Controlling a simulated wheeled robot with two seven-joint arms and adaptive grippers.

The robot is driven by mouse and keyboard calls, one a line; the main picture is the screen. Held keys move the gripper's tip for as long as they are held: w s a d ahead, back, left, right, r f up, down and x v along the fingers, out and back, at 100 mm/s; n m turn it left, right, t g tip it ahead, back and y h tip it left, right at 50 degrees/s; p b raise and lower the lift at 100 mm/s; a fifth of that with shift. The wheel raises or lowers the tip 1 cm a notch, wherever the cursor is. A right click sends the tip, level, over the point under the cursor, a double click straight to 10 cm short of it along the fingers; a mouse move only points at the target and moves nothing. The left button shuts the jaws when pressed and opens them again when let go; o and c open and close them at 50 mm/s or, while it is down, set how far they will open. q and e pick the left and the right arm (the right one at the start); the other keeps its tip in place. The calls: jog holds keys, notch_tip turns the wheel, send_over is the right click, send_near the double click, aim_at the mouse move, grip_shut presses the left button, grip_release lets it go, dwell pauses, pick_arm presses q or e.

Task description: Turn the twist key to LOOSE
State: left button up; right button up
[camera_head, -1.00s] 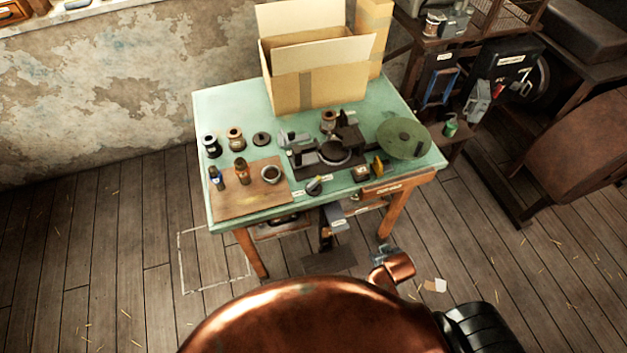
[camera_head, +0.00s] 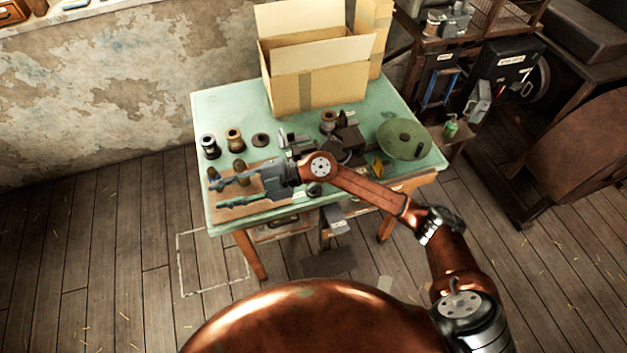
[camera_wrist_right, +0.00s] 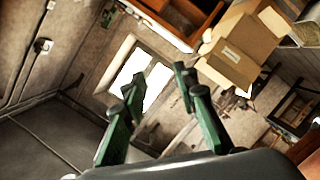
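A small dark knob (camera_head: 314,189), which looks like the twist key, sits at the front edge of the green table. My right forearm and wrist pass just above it and cover part of it; its pointing direction and labels cannot be read. My right gripper (camera_head: 217,194) is to the left of the knob, over the brown board, with its fingers pointing left. Its two fingers stand apart and nothing is between them. They also show apart and empty in the right wrist view (camera_wrist_right: 155,90). My left gripper is not in view.
The brown board (camera_head: 230,216) holds small bottles, partly hidden by my gripper. Shelves and machines stand to the right.

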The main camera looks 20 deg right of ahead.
notch_tip(320, 180, down, 5)
jog(key=d+n+g+h, duration=0.1)
jog(key=d+h, duration=0.2)
jog(key=h, duration=0.1)
jog(key=m+h, duration=0.4)
jog(key=h, duration=0.7)
send_near(314, 186)
jog(key=shift+w+a+f+g, duration=0.15)
jog(key=shift+w, duration=0.25)
jog(key=shift+w+a+f+g, duration=0.15)
jog(key=shift+w, duration=0.2)
jog(key=shift+d+f+h, duration=0.2)
jog(key=shift+f+h, duration=0.05)
jog(key=shift+h, duration=0.05)
notch_tip(314, 186, down, 7)
jog(key=shift+a, duration=0.1)
grip_shut()
